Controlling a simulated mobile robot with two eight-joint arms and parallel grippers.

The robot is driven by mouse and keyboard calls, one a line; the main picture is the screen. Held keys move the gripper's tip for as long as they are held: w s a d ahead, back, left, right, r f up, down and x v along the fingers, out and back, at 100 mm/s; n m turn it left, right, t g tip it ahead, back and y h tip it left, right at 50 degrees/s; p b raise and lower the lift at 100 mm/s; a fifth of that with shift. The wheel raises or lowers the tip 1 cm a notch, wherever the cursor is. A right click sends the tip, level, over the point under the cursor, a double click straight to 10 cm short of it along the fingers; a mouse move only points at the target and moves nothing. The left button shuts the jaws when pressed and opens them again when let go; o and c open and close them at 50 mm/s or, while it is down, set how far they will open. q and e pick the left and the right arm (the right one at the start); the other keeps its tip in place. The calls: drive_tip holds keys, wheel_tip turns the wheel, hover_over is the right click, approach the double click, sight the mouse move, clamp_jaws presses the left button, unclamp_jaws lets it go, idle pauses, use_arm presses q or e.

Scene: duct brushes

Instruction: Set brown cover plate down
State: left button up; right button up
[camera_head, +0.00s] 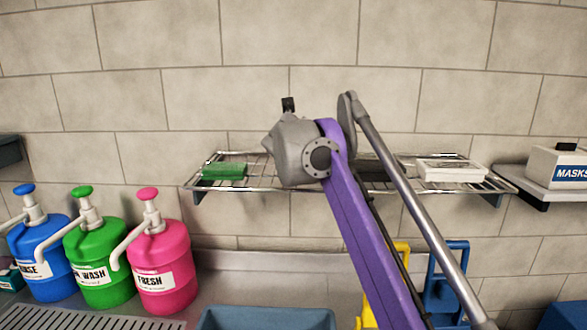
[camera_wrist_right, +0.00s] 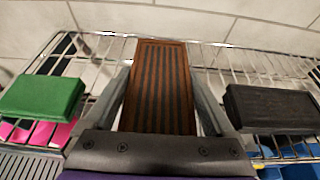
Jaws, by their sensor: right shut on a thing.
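The brown cover plate (camera_wrist_right: 160,75) has dark lengthwise slats and sits between the two fingers of my right gripper (camera_wrist_right: 158,95) in the right wrist view. The gripper is shut on it. The plate is over the wire shelf (camera_wrist_right: 222,60), between a green block and a black block. I cannot tell whether it touches the wires. In the head view my purple right arm reaches up to the shelf (camera_head: 190,184), and its wrist hides the fingers and the plate. My left gripper is not in view.
The green block (camera_head: 224,171), black block (camera_wrist_right: 270,108) and white block (camera_head: 450,170) lie on the shelf. Blue (camera_head: 38,250), green (camera_head: 98,250) and pink (camera_head: 160,265) pump bottles stand below left. A masks box (camera_head: 560,168) is on a right-hand shelf. A blue-grey tub (camera_head: 265,318) is below.

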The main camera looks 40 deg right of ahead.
drive_tip(key=f, duration=0.2)
drive_tip(key=shift+w+f, duration=0.3)
drive_tip(key=shift+f, duration=0.1)
drive_tip(key=shift+s+f, duration=0.1)
drive_tip(key=shift+f, duration=0.1)
drive_tip(key=shift+s, duration=0.15)
drive_tip(key=shift+w+f+b, duration=0.15)
drive_tip(key=shift+w+b, duration=0.05)
drive_tip(key=shift+b, duration=0.1)
drive_tip(key=o, duration=1.5)
drive_tip(key=shift+s, duration=0.1)
